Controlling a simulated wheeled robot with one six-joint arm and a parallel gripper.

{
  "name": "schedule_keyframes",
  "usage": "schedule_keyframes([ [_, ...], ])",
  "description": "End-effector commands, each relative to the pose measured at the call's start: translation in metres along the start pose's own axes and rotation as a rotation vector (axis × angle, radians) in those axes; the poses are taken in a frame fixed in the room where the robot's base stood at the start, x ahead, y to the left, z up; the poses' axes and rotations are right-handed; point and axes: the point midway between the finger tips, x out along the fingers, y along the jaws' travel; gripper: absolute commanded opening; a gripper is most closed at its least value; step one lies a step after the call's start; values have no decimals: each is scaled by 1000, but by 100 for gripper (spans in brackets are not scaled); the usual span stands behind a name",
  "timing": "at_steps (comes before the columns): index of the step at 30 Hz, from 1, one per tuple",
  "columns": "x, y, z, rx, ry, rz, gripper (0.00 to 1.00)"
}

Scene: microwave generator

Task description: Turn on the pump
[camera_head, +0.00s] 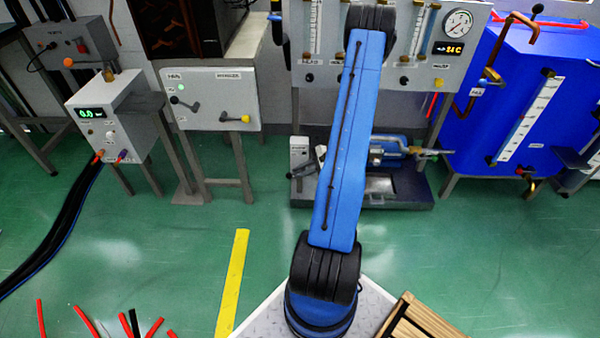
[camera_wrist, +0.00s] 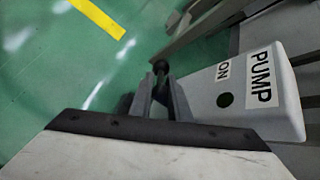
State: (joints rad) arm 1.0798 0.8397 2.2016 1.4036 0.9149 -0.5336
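The pump switch box (camera_wrist: 255,95) is light grey, with the labels PUMP and ON and a dark green round spot (camera_wrist: 225,100) on its face. A dark lever with a black ball end (camera_wrist: 160,67) stands beside it. My gripper (camera_wrist: 161,82) has its two grey fingers on either side of this lever, just below the ball. Whether they press on it is unclear. In the head view, a small grey box (camera_head: 299,152) stands on the pump's dark base, left of the blue pump (camera_head: 400,145).
A grey panel with tubes and a gauge (camera_head: 458,24) stands above the pump. A blue tank (camera_head: 535,110) is at the right. A white box with levers (camera_head: 210,99) and a meter box (camera_head: 110,115) are at the left. The green floor in front is largely clear.

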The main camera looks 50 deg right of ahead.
Motion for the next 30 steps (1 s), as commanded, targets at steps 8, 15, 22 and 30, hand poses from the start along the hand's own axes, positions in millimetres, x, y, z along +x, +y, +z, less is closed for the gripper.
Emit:
schedule_keyframes([
  [8, 0, 0, 0, 0, 0, 0, 7],
  [15, 0, 0, 0, 0, 0, 0, 0],
  [22, 0, 0, 0, 0, 0, 0, 0],
  [30, 0, 0, 0, 0, 0, 0, 0],
])
